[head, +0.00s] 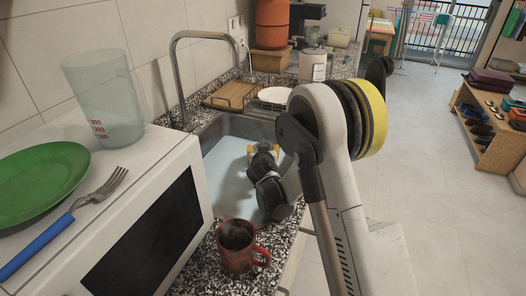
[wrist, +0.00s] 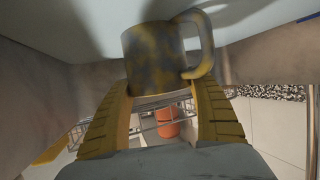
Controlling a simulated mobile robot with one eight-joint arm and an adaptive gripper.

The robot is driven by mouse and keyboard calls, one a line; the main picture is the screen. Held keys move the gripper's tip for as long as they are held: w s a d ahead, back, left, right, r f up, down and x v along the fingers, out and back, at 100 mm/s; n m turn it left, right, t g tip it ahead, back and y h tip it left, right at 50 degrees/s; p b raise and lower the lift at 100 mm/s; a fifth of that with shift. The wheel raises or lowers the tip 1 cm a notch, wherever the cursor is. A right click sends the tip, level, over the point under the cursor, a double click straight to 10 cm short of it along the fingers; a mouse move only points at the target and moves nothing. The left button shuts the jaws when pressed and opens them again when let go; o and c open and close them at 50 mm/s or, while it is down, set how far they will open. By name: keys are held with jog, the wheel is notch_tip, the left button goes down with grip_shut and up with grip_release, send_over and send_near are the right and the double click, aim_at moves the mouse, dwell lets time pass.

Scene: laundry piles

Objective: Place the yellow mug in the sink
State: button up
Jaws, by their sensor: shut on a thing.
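The yellow mug (wrist: 155,57), mottled with dark grey, is between the two yellow-padded fingers of my gripper (wrist: 164,88) in the wrist view. My gripper is shut on it, and the handle sticks out to the right. In the head view my gripper (head: 262,150) reaches down over the basin of the sink (head: 222,160). The mug is mostly hidden there by my wrist. The pale basin surface shows close behind the mug in the wrist view; I cannot tell whether the mug touches it.
A red mug (head: 237,246) stands on the speckled counter at the sink's near edge. A microwave (head: 150,235) at left carries a green plate (head: 40,182), a fork (head: 100,190) and a clear measuring cup (head: 103,100). The faucet (head: 176,75) arches over the sink. A white plate (head: 274,95) lies behind.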

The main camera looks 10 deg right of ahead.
jog(key=shift+f, duration=0.6)
jog(key=o, duration=1.4)
jog(key=shift+r, duration=0.1)
